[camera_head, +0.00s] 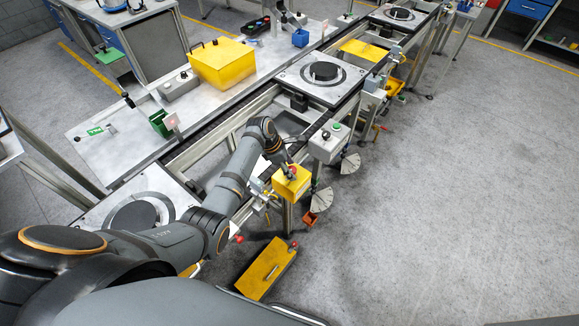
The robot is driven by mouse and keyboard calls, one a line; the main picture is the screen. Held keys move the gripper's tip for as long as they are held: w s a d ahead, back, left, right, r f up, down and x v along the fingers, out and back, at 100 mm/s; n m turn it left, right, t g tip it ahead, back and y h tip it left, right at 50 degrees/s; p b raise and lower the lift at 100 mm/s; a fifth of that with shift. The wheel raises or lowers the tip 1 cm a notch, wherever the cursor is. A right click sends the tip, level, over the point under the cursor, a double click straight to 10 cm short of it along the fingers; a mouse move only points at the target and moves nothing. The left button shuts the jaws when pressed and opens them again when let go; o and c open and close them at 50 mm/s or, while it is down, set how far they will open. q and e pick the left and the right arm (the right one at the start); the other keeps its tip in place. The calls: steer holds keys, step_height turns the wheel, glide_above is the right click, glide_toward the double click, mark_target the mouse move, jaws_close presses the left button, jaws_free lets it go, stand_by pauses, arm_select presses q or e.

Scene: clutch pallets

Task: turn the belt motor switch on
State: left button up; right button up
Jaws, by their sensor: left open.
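I cannot tell for certain which control is the belt motor switch. A grey control box (327,145) with a green button (337,127) stands at the front of the conveyor line, right of centre. To its left is a yellow box (291,186) with a red button on top. My left arm reaches in from the lower left, and my left gripper (287,164) is open just above the yellow box, close to its red button. The gripper is small and dark here, so I cannot tell whether it touches the box. My right gripper is out of view.
The conveyor carries pallets with round dark parts, one (322,83) behind the grey box. A yellow pedal-like box (266,268) lies on the floor. Floor at right is clear.

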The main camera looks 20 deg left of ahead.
arm_select(q)
steer(key=shift+c, duration=1.1)
steer(key=shift+w+a, duration=0.1)
steer(key=shift+c, duration=1.3)
steer(key=c, duration=0.6)
steer(key=shift+c, duration=0.2)
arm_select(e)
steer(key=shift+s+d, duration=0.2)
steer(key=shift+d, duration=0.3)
